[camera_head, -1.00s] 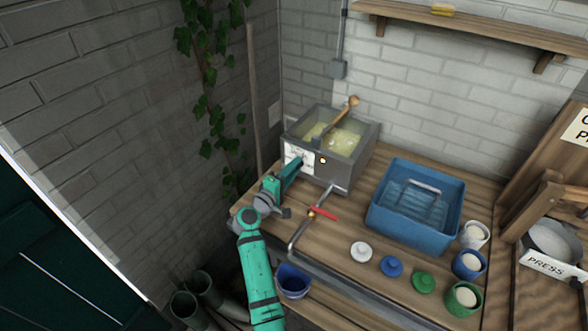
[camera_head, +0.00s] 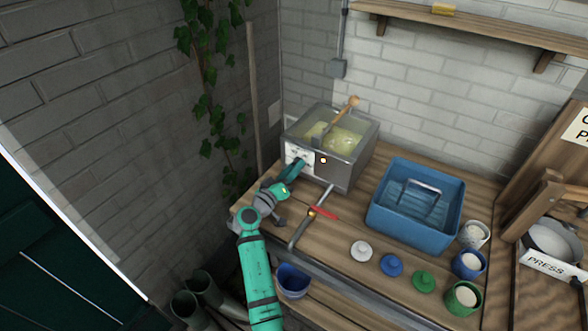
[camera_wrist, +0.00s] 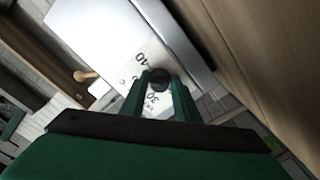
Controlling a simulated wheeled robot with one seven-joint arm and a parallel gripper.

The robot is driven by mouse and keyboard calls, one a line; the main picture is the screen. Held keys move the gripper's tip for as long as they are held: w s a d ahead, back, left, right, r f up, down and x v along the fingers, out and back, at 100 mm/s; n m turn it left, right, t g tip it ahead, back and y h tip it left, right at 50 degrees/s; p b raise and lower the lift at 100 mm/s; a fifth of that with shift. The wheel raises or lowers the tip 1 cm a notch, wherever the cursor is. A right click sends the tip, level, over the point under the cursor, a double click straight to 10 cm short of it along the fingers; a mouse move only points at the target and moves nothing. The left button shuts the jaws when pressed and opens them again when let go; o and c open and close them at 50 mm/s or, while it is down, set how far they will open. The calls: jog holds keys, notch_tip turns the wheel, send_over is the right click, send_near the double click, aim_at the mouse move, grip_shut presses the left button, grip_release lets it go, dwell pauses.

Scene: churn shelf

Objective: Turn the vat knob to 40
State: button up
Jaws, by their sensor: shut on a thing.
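The vat (camera_head: 345,165) is a grey metal box holding pale yellowish curd and a wooden-handled paddle, at the back left of the bench. Its white dial plate (camera_head: 298,152) is on the front face. In the wrist view the dial plate (camera_wrist: 122,72) is tilted, with "40" and "30" readable among its marks. The dark round knob (camera_wrist: 159,79) sits between my fingertips, and its pointer is hidden. My gripper (camera_head: 298,168) is shut on the knob; its fingers also show in the wrist view (camera_wrist: 160,88). The knob is hidden behind my gripper in the head view.
A pipe with a red valve handle (camera_head: 323,213) runs below the vat, close to my gripper. A blue tub (camera_head: 415,232) stands to the right. White, blue and green lids (camera_head: 391,265) and cups (camera_head: 469,264) lie toward the front right.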

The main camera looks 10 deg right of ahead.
jog(key=shift+d+m, duration=0.1)
jog(key=shift+m, duration=0.2)
jog(key=o, duration=1)
jog(key=shift+s+a, duration=0.3)
jog(key=shift+a, duration=0.15)
jog(key=v, duration=0.9)
jog(key=shift+s+a, duration=0.25)
jog(key=shift+s, duration=0.05)
jog(key=shift+c, duration=0.2)
